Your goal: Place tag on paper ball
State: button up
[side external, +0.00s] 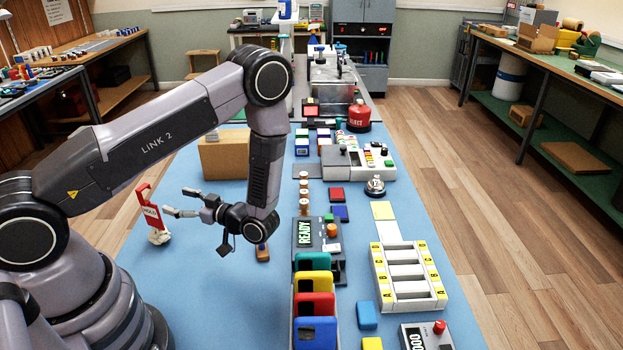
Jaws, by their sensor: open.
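A red and white tag (151,211) stands upright at the left of the blue mat, with lettering on its white face. A crumpled whitish paper ball (159,238) sits directly below it on the mat. The tag's lower end meets the ball's top and appears to rest on it or in it. My gripper (169,204) is open, level and pointing left. Its fingertips are just right of the tag, with a small gap in the picture. I cannot tell the exact distance in depth. Nothing shows between the fingers.
A cardboard box (224,157) stands behind my gripper. A small brown item (262,252) lies below my wrist. A READY device (305,234), colored holders (314,306) and a white lettered rack (408,272) stand to the right. The blue mat (200,290) is clear in front.

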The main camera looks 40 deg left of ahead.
jog(key=w+d+r+m+t+h, duration=0.25)
jog(key=w+t+h, duration=0.2)
jog(key=w, duration=0.35)
jog(key=w+d+r+m+t+h, duration=0.1)
jog(key=w+r+t+h, duration=0.2)
jog(key=w+t, duration=0.35)
jog(key=w+d+r+m+t+h, duration=0.3)
jog(key=d+r+m+t+h, duration=0.45)
jog(key=r, duration=0.65)
jog(key=s+d+r+m+g+h, duration=0.35)
jog(key=s+d+r+m, duration=0.4)
jog(key=s, duration=0.35)
jog(key=s+a+m+g+y, duration=0.1)
jog(key=s+a+m, duration=0.1)
jog(key=s, duration=0.6)
jog(key=s+a+m+g+y, duration=0.1)
jog(key=s+a+m, duration=0.1)
jog(key=s, duration=0.6)
jog(key=shift+a+r+g, duration=0.2)
jog(key=shift+a+g, duration=0.1)
jog(key=shift+a, duration=0.2)
